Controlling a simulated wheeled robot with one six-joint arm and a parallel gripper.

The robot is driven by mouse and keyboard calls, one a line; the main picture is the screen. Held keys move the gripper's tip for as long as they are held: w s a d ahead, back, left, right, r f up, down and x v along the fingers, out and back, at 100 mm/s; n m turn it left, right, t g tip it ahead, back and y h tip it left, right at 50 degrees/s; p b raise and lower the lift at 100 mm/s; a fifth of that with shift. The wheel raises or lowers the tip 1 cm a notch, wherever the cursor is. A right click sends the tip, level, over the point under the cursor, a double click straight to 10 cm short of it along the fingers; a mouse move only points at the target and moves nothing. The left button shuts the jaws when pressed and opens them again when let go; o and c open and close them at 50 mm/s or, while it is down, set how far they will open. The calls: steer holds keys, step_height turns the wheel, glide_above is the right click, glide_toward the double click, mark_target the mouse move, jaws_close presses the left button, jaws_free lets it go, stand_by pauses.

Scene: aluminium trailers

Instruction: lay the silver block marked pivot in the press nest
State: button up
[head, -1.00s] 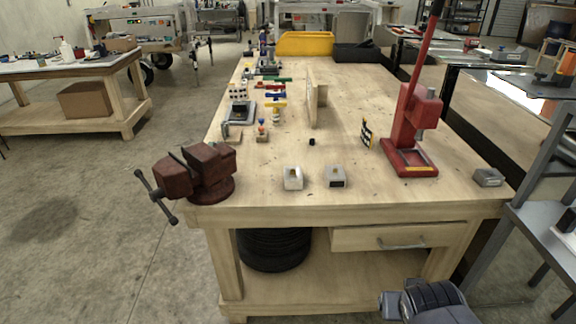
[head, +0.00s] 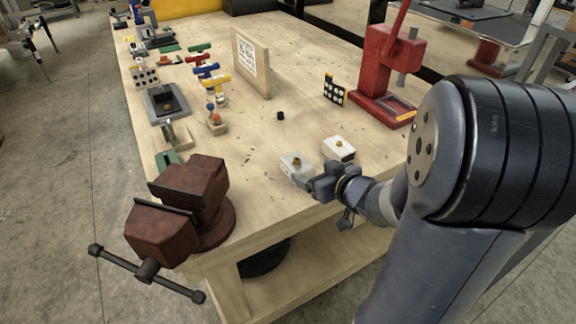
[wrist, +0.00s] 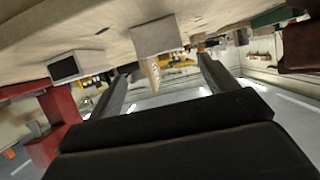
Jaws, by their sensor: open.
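Two pale silver blocks sit side by side near the front edge of the bench, each with a small brass piece on top: a left block (head: 297,165) and a right block (head: 338,149). No marking is readable, so I cannot tell which is pivot. My gripper (head: 308,183) is open beside the left block, at its near side. The wrist view looks inverted; one block (wrist: 157,37) shows ahead between the open fingers, and the other block (wrist: 75,67), with a dark face, lies to the left.
A dark red vise (head: 185,205) is at the bench's near left corner. A small black cylinder (head: 281,116), a dotted card (head: 335,90) and an upright wooden board (head: 251,62) stand beyond the blocks. Coloured parts line the left edge. The bench middle is mostly clear.

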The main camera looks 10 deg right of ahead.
mark_target(299, 164)
steer(key=b+x, duration=0.1)
steer(key=x, duration=0.7)
steer(key=shift+w+a+f, duration=0.25)
steer(key=shift+a, duration=0.05)
steer(key=shift+c, duration=0.3)
steer(key=c, duration=1.2)
